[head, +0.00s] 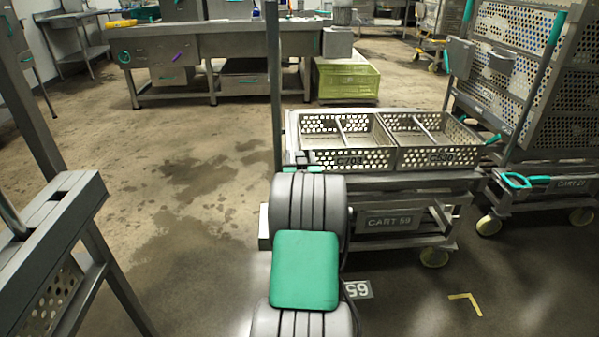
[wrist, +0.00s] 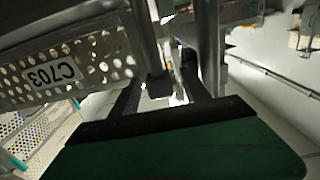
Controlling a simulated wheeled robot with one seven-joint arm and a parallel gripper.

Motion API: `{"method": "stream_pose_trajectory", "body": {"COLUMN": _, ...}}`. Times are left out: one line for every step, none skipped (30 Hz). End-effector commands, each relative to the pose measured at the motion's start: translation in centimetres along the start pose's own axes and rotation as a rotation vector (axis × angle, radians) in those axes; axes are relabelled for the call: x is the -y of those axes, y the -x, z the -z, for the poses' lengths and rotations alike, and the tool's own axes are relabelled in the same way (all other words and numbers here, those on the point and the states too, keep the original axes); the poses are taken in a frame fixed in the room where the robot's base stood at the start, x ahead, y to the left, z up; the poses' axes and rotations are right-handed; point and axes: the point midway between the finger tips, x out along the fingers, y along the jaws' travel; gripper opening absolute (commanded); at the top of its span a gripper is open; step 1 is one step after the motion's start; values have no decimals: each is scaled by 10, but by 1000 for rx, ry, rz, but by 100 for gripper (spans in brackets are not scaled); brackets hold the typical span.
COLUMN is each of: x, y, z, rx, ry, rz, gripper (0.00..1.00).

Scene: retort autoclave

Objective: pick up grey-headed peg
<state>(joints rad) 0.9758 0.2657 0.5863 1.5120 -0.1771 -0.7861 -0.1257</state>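My gripper (head: 300,160) is beyond my arm in the head view, at the front left corner of the cart top, beside the basket marked C703. In the wrist view its two dark fingers (wrist: 160,92) stand apart, with a gap between them. A grey post with a dark end (wrist: 157,82) shows by that gap; I cannot tell whether it lies between the fingers or beyond them. I cannot make out a grey-headed peg for certain in either view; my arm hides part of the cart's corner in the head view.
The perforated baskets C703 (head: 349,158) and C530 (head: 440,157) stand on Cart 59 (head: 390,221). A tall post (head: 274,80) rises at the cart's left. A perforated rack cart (head: 535,130) stands at right, a grey frame (head: 50,220) at left. Floor between is clear.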

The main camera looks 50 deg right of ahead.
Motion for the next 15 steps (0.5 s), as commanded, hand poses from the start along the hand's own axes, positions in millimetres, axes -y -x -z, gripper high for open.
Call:
{"method": "stream_pose_trajectory", "body": {"x": 0, "y": 0, "z": 0, "rx": 0, "ry": 0, "rz": 0, "gripper": 51}}
{"method": "stream_pose_trajectory", "body": {"x": 0, "y": 0, "z": 0, "rx": 0, "ry": 0, "rz": 0, "gripper": 49}}
{"method": "stream_pose_trajectory", "body": {"x": 0, "y": 0, "z": 0, "rx": 0, "ry": 0, "rz": 0, "gripper": 46}}
{"method": "stream_pose_trajectory", "body": {"x": 0, "y": 0, "z": 0, "rx": 0, "ry": 0, "rz": 0, "gripper": 43}}
{"method": "stream_pose_trajectory", "body": {"x": 0, "y": 0, "z": 0, "rx": 0, "ry": 0, "rz": 0, "gripper": 41}}
{"method": "stream_pose_trajectory", "body": {"x": 0, "y": 0, "z": 0, "rx": 0, "ry": 0, "rz": 0, "gripper": 37}}
{"method": "stream_pose_trajectory", "body": {"x": 0, "y": 0, "z": 0, "rx": 1, "ry": 0, "rz": 1, "gripper": 35}}
{"method": "stream_pose_trajectory", "body": {"x": 0, "y": 0, "z": 0, "rx": 1, "ry": 0, "rz": 1, "gripper": 32}}
{"method": "stream_pose_trajectory", "body": {"x": 0, "y": 0, "z": 0, "rx": 1, "ry": 0, "rz": 1, "gripper": 29}}
{"method": "stream_pose_trajectory", "body": {"x": 0, "y": 0, "z": 0, "rx": 1, "ry": 0, "rz": 1, "gripper": 27}}
{"method": "stream_pose_trajectory", "body": {"x": 0, "y": 0, "z": 0, "rx": 1, "ry": 0, "rz": 1, "gripper": 24}}
{"method": "stream_pose_trajectory", "body": {"x": 0, "y": 0, "z": 0, "rx": 1, "ry": 0, "rz": 1, "gripper": 21}}
{"method": "stream_pose_trajectory", "body": {"x": 0, "y": 0, "z": 0, "rx": 1, "ry": 0, "rz": 1, "gripper": 19}}
{"method": "stream_pose_trajectory", "body": {"x": 0, "y": 0, "z": 0, "rx": 1, "ry": 0, "rz": 1, "gripper": 16}}
{"method": "stream_pose_trajectory", "body": {"x": 0, "y": 0, "z": 0, "rx": 1, "ry": 0, "rz": 1, "gripper": 13}}
